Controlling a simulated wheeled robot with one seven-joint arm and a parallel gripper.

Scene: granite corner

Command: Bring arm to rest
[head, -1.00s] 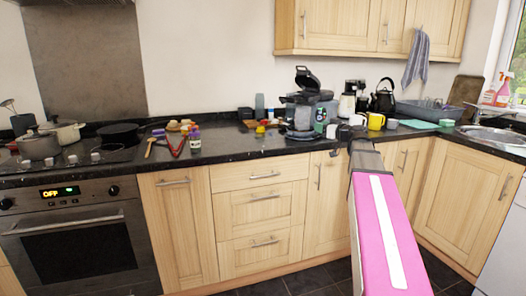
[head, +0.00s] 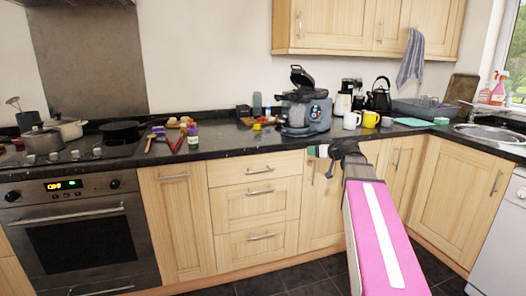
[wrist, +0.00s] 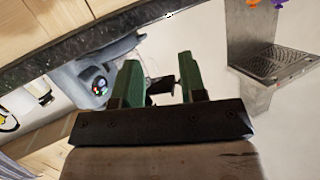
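My arm (head: 378,235), with a pink panel and a white stripe, reaches up from the bottom right of the head view. My gripper (head: 319,151) is in front of the counter's front edge, below the grey appliance. In the wrist view my gripper (wrist: 160,76) shows two green fingers standing apart, with no held object visible between them. A dark shape shows behind the gap; I cannot tell what it is.
The grey appliance (head: 305,113) has its lid up on the dark counter (head: 228,146). A white mug (head: 351,121), a yellow mug (head: 371,119) and a black kettle (head: 381,97) stand to its right. The oven (head: 78,238) is at left. The floor in front of the drawers is clear.

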